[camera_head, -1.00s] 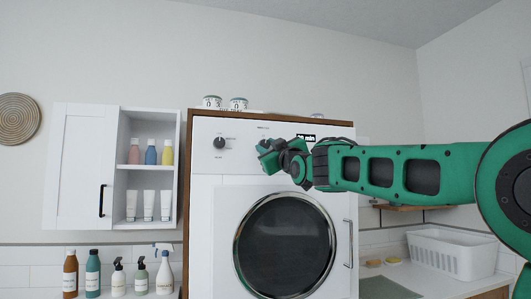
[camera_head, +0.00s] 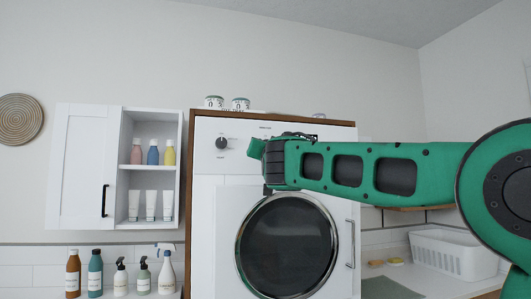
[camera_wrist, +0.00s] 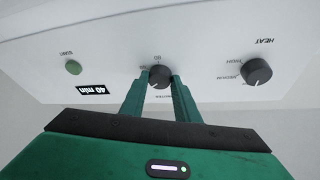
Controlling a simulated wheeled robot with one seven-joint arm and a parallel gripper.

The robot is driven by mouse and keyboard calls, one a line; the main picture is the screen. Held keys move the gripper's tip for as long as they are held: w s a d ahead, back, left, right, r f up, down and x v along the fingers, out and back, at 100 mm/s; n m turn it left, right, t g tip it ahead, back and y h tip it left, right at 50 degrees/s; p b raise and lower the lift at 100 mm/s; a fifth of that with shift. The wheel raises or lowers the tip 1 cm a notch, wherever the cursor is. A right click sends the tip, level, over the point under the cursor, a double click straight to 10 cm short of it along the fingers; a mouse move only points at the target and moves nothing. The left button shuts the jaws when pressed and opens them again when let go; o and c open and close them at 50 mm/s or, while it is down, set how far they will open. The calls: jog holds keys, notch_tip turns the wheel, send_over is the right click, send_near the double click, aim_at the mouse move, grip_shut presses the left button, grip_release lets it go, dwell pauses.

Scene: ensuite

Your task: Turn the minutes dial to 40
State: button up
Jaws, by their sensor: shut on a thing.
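The minutes dial (camera_wrist: 159,82) is a dark round knob on the white front panel, in the middle of the wrist view, which shows the panel upside down. My gripper (camera_wrist: 160,75) is shut on it, one green finger on each side. The black display (camera_wrist: 93,89) beside it reads "40 min".
The heat dial (camera_wrist: 257,72) and the green start button (camera_wrist: 73,67) sit on either side of the minutes dial, clear of my fingers. Two small jars (camera_head: 240,104) stand on top of the machine. A white cabinet (camera_head: 80,160) with bottles is at left, a white basket (camera_head: 450,255) at right.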

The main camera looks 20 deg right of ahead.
jog(key=shift+f+m+h, duration=0.15)
jog(key=shift+m+h, duration=0.15)
jog(key=shift+m, duration=0.2)
jog(key=o, duration=1)
jog(key=shift+o, duration=0.2)
jog(key=v, duration=1)
jog(key=shift+s, duration=0.3)
jog(key=shift+a, duration=0.1)
